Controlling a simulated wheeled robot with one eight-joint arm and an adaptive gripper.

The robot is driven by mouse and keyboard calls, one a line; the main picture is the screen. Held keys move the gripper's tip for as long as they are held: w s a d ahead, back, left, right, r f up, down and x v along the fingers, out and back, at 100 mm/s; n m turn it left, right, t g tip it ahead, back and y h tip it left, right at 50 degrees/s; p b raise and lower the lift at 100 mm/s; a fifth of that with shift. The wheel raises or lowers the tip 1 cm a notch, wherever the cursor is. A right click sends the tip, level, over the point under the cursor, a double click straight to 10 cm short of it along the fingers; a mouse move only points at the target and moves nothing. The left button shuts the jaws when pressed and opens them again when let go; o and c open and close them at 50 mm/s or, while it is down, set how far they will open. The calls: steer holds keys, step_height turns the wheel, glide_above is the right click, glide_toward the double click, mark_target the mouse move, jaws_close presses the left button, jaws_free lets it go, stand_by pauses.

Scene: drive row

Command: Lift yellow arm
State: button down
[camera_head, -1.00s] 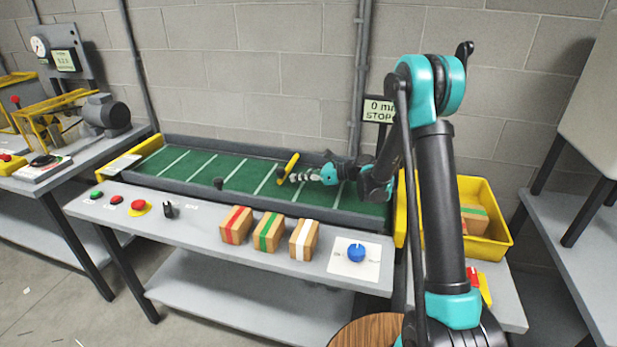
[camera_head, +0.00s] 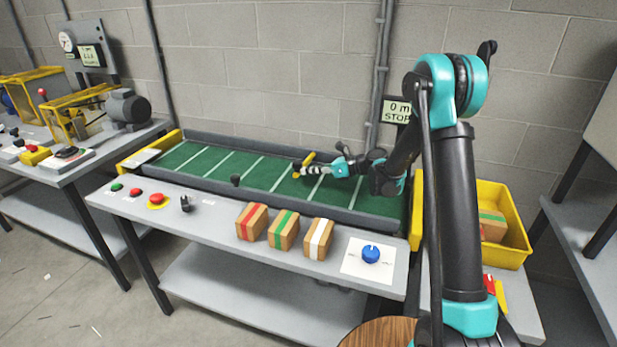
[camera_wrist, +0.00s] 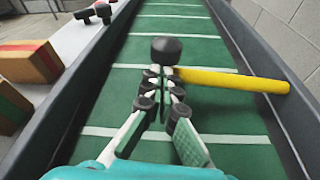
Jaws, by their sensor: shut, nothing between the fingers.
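The yellow arm (camera_head: 309,158) is a bar over the green conveyor belt, near its far rail. In the wrist view the yellow arm (camera_wrist: 230,81) reaches from the right rail to just beyond my fingers. My gripper (camera_head: 302,172) is shut and empty, low over the belt at the near end of the arm. In the wrist view my gripper (camera_wrist: 164,85) has its fingertips beside the bar's left end; I cannot tell whether they touch. A black ball knob (camera_wrist: 166,50) shows just past the fingertips; whether it joins the arm is unclear.
Three striped boxes (camera_head: 283,230) and a blue knob (camera_head: 371,254) stand on the bench in front of the belt. A yellow bin (camera_head: 512,243) is at the right. Dark rails (camera_wrist: 262,60) border the belt.

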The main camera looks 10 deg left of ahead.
steer(key=w+r+m+g, duration=0.1)
steer(key=w+r+m, duration=0.1)
steer(key=w+r, duration=0.2)
steer(key=w+d+r+m, duration=0.1)
steer(key=w+r, duration=0.4)
steer(key=r, duration=0.5)
steer(key=shift+w+d+r+m+g+y, duration=0.15)
steer(key=shift+w+r+m+g+y, duration=0.2)
steer(key=shift+m, duration=0.45)
steer(key=shift+f, duration=0.1)
step_height(320, 180, up, 10)
